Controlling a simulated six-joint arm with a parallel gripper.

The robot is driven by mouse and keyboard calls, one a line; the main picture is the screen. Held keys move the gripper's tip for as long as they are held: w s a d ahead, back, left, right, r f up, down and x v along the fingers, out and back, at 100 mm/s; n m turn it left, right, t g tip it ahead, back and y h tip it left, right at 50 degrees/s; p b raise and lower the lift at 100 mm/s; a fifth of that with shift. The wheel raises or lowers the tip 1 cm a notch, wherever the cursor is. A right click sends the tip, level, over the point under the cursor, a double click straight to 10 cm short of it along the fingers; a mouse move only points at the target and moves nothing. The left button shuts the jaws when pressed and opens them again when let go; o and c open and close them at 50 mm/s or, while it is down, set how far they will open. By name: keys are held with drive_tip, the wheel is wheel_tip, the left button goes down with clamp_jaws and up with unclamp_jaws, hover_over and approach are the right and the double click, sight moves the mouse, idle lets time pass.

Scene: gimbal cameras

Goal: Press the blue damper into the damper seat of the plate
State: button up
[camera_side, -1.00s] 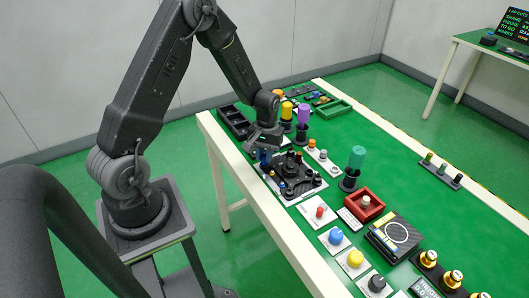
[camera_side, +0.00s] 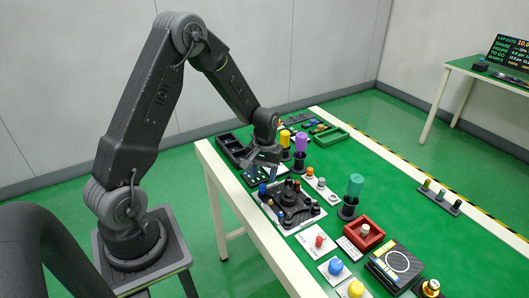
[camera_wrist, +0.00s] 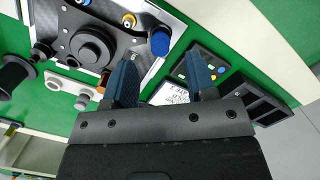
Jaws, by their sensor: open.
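The blue damper (camera_wrist: 159,42) stands at a corner of the plate (camera_wrist: 125,58) in the wrist view. It also shows in the side view (camera_side: 262,189), at the plate's near left edge. Whether it is fully down in a seat I cannot tell. The plate (camera_side: 311,217) carries a dark round hub (camera_wrist: 90,48) and small coloured parts. My gripper (camera_wrist: 163,78) is open and empty, its two dark blue fingers spread apart. In the side view my gripper (camera_side: 262,162) hangs above and behind the damper, apart from it.
A black compartment tray (camera_side: 230,145) lies at the table's far left end. A small dark panel with coloured dots (camera_wrist: 197,68) lies beside the plate. Purple (camera_side: 301,142) and teal (camera_side: 355,185) cylinders stand to the right. A red tray (camera_side: 366,232) is nearer the front.

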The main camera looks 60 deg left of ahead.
wheel_tip(320, 180, up, 10)
drive_tip(key=w, duration=0.1)
drive_tip(key=shift+a, duration=0.3)
drive_tip(key=s+d+r+m+t+y, duration=0.1)
drive_tip(key=s+d+r+m, duration=0.15)
drive_tip(key=d+r, duration=0.2)
drive_tip(key=s+d+r+m+t, duration=0.1)
drive_tip(key=s+d+r+t, duration=0.1)
drive_tip(key=s+d+r, duration=0.3)
drive_tip(key=s+d+r+m+t, duration=0.3)
drive_tip(key=s+d+r+m, duration=0.1)
drive_tip(key=s, duration=0.6)
drive_tip(key=shift+s+d+r+m+t, duration=0.4)
drive_tip(key=shift+d+r, duration=0.3)
drive_tip(key=shift+d, duration=0.45)
drive_tip(key=shift+w, duration=0.1)
drive_tip(key=shift+c, duration=0.4)
